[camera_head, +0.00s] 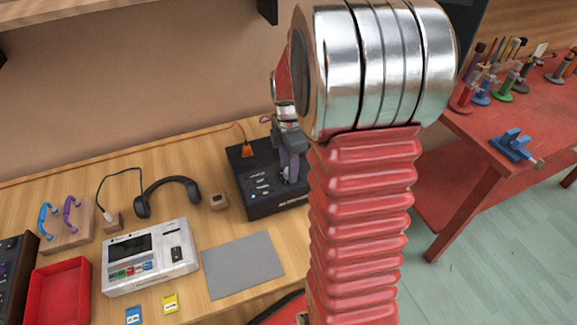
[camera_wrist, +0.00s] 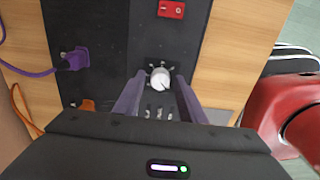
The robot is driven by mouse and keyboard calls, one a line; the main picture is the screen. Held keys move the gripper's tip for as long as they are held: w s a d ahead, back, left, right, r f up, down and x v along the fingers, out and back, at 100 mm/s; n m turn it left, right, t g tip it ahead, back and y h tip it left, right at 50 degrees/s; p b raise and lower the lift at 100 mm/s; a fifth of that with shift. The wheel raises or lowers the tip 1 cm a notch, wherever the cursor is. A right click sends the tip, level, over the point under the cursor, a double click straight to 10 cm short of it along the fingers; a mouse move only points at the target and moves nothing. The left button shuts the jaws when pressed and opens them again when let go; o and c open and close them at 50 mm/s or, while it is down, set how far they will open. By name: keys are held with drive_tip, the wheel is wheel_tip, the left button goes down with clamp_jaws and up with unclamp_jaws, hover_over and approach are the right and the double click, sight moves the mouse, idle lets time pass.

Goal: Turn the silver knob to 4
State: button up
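The silver knob (camera_wrist: 160,77) sits on the face of a black box, with small pale marks around it. In the wrist view my gripper (camera_wrist: 160,84) has one purple finger on each side of the knob, with a visible gap between. The gripper is open; whether the fingertips reach down beside the knob or stay above it I cannot tell. The number the knob points at is too small to read. In the head view the black box (camera_head: 262,205) stands on the wooden bench, and my gripper (camera_head: 290,172) is over its right part, hiding the knob.
A red rocker switch (camera_wrist: 171,9) is on the same box. A purple plug with cable (camera_wrist: 70,62) and an orange plug (camera_wrist: 87,105) enter its side. Headphones (camera_head: 170,187), a grey mat (camera_head: 243,264) and a white device (camera_head: 150,258) lie to the left and front.

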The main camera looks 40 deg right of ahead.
drive_tip(key=c, duration=0.9)
drive_tip(key=shift+o, duration=0.2)
